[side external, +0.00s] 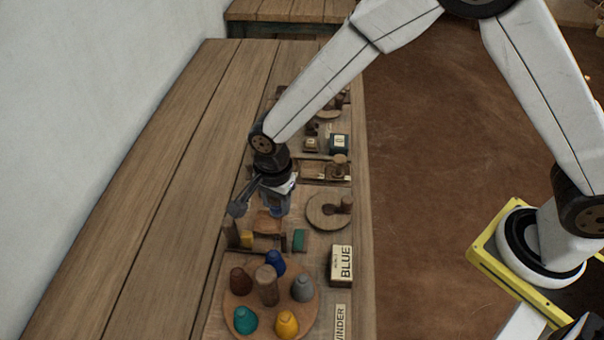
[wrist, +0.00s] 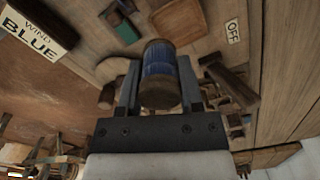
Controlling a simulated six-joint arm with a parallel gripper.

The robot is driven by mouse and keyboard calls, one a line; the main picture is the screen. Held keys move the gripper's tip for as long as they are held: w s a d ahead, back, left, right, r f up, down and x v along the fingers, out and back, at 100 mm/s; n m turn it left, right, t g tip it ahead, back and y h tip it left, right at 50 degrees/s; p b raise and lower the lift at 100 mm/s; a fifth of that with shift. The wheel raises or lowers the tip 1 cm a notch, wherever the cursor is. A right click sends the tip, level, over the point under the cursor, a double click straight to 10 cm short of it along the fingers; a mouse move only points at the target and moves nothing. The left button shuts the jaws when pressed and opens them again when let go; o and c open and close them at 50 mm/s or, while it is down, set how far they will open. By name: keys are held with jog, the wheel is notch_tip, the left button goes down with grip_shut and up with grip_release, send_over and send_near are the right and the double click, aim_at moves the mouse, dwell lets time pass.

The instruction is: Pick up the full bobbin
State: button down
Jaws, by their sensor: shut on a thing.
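The full bobbin (wrist: 159,62), wound with blue thread and with a brown wooden end, sits between the two fingers of my gripper (wrist: 160,82) in the wrist view. The fingers are shut on it, one on each side. In the side external view my gripper (side external: 276,204) points down over the wooden work board, behind the round tray of coloured cones. The bobbin is mostly hidden there by the fingers, and I cannot tell its exact height above the board.
A round tray (side external: 265,318) with several coloured cones stands in front. A block labelled BLUE (side external: 341,265) is to the right; it also shows in the wrist view (wrist: 42,30). A round wooden piece (side external: 318,213) lies right of my gripper. Bare planks (side external: 150,200) are on the left.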

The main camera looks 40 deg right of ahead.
jog(key=s+d+r, duration=0.4)
jog(key=s+r, duration=0.3)
jog(key=s, duration=0.3)
jog(key=shift+s+d, duration=0.3)
jog(key=shift+d, duration=0.05)
dwell(0.4)
